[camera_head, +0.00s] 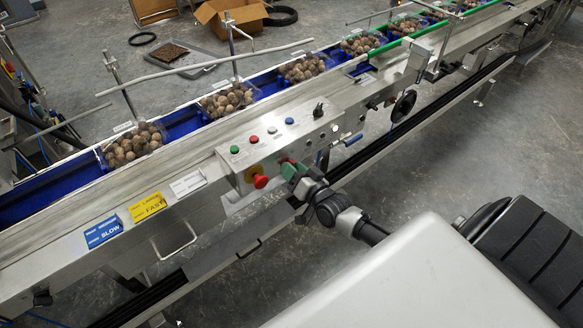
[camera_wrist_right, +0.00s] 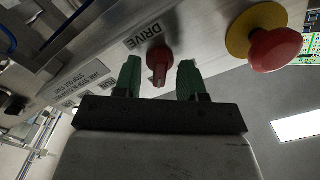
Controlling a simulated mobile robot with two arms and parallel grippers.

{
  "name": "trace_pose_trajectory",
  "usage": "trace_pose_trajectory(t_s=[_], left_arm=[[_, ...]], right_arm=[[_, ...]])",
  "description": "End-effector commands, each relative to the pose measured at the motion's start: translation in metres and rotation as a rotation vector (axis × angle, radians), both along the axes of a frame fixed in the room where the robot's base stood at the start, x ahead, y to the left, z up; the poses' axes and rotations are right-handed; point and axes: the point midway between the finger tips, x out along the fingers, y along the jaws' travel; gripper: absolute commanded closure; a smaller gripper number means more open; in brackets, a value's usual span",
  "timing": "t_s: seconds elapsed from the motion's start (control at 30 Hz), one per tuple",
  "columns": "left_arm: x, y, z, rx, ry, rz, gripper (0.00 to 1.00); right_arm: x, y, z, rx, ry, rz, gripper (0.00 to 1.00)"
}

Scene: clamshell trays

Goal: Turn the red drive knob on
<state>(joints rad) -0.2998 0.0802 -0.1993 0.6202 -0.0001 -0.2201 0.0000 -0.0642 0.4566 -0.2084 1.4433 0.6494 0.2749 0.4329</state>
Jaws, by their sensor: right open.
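The red drive knob (camera_wrist_right: 159,60) sits on the grey control panel beside a label reading DRIVE in the right wrist view. Its handle points down in that picture. My right gripper (camera_wrist_right: 158,80) is open, with one green fingertip on each side of the knob; a gap shows on both sides, and contact is not visible. In the head view my right gripper (camera_head: 293,171) is at the front face of the panel and mostly hides the knob there. My left gripper is not in view.
A red mushroom button on a yellow base (camera_head: 260,181) is close left of my right gripper. Coloured buttons (camera_head: 254,139) and a black switch (camera_head: 318,110) are on the panel top. Behind runs a blue conveyor (camera_head: 181,123) carrying filled clear trays. A black handwheel (camera_head: 403,106) is to the right.

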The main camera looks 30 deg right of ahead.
Motion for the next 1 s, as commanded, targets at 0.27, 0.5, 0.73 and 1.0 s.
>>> trace_pose_trajectory(t_s=[0.27,0.5,0.73,1.0], left_arm=[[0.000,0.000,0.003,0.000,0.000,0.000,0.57],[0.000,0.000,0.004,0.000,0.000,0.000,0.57],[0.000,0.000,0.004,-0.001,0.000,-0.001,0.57],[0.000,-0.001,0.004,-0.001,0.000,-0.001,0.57]], right_arm=[[-0.056,-0.005,-0.001,-0.001,0.005,0.000,0.60],[-0.091,-0.008,-0.001,0.000,0.004,0.000,0.60],[-0.099,-0.008,0.000,0.000,0.000,0.000,0.60],[-0.099,-0.008,0.000,0.000,0.001,0.000,0.60]])
